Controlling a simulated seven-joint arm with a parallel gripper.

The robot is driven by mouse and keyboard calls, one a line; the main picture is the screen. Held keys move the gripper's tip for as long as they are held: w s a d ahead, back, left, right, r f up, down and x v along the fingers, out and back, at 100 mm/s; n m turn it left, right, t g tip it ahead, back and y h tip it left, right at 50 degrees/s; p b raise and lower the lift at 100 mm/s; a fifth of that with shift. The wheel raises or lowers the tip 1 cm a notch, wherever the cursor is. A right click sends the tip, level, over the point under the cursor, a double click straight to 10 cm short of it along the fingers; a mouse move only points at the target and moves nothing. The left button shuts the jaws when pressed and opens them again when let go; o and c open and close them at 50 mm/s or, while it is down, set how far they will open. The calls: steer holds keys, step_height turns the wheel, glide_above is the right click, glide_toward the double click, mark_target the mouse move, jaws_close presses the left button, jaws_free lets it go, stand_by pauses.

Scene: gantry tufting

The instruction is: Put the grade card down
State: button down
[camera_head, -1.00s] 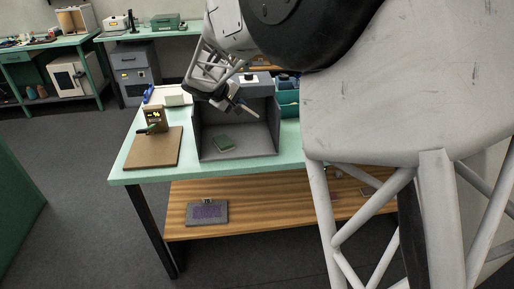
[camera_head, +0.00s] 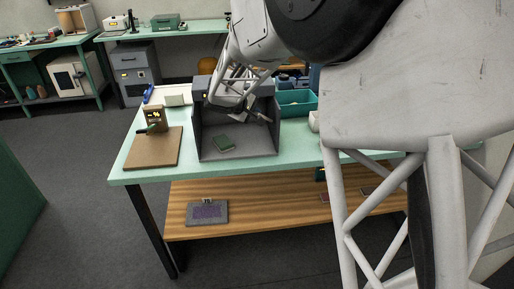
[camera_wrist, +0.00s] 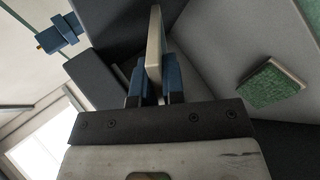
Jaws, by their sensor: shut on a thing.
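My gripper (camera_wrist: 154,88) is shut on a thin pale card (camera_wrist: 155,42), seen nearly edge-on between the blue fingers in the wrist view. I take it to be the grade card; its face and any marking cannot be read. In the head view my gripper (camera_head: 250,112) is at the upper right of an open grey booth (camera_head: 262,146) on the mint-green table. A green tufted sample (camera_head: 223,144) lies on the booth floor, below and left of my gripper. It also shows at the right of the wrist view (camera_wrist: 266,86), apart from the card.
A brown board (camera_head: 150,152) lies left of the booth, with a small brown display box (camera_head: 155,116) at its back. A teal bin (camera_head: 298,108) stands right of the booth. A grey panel with purple patch (camera_head: 207,212) is on the wooden lower shelf (camera_head: 260,205).

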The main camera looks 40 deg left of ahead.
steer(key=shift+f, duration=4.9)
steer(key=c, duration=1.4)
jaws_free()
steer(key=shift+s+r, duration=0.1)
steer(key=shift+v, duration=3.9)
